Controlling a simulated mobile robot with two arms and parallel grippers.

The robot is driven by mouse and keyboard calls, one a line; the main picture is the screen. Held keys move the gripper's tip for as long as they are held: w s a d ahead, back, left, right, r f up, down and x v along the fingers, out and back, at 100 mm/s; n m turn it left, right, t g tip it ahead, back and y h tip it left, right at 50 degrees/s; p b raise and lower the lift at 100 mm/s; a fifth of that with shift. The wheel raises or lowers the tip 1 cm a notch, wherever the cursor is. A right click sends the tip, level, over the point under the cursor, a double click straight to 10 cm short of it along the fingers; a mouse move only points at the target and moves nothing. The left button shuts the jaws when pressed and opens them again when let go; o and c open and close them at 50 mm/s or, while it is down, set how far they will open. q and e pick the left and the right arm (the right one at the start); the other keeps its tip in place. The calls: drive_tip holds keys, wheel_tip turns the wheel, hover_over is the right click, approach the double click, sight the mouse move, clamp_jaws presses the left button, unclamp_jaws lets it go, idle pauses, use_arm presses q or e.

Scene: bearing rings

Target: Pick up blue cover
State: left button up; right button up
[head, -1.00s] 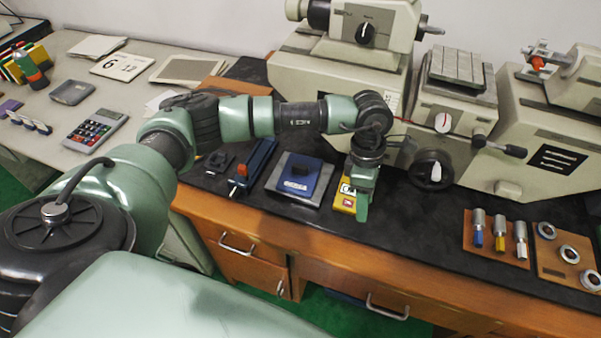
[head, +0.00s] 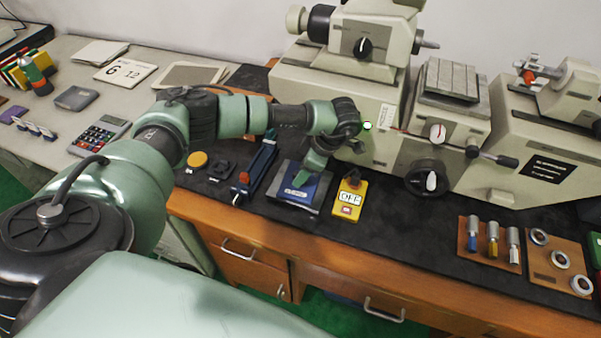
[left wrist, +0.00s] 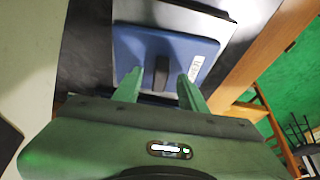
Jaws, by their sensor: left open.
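The blue cover (head: 301,186) is a flat blue square with a dark raised handle (left wrist: 161,72) on top. It lies on a grey plate (head: 318,207) on the black bench top. In the left wrist view the cover (left wrist: 140,50) shows in front of my fingers. My left gripper (head: 305,172) is over the cover in the head view and partly hides it. In the left wrist view my left gripper (left wrist: 158,88) is open, with its two green fingers on either side of the handle and nothing held. I cannot tell whether the fingers touch the cover. My right gripper is not in view.
A yellow device (head: 349,200) stands just right of the cover. A blue tool with a red knob (head: 258,170) lies to its left. The large beige machine (head: 330,112) stands close behind. Bare black bench (head: 400,215) lies to the right, up to the wooden ring boards.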

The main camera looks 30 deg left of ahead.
use_arm(q)
drive_tip(key=shift+f, duration=0.1)
clamp_jaws()
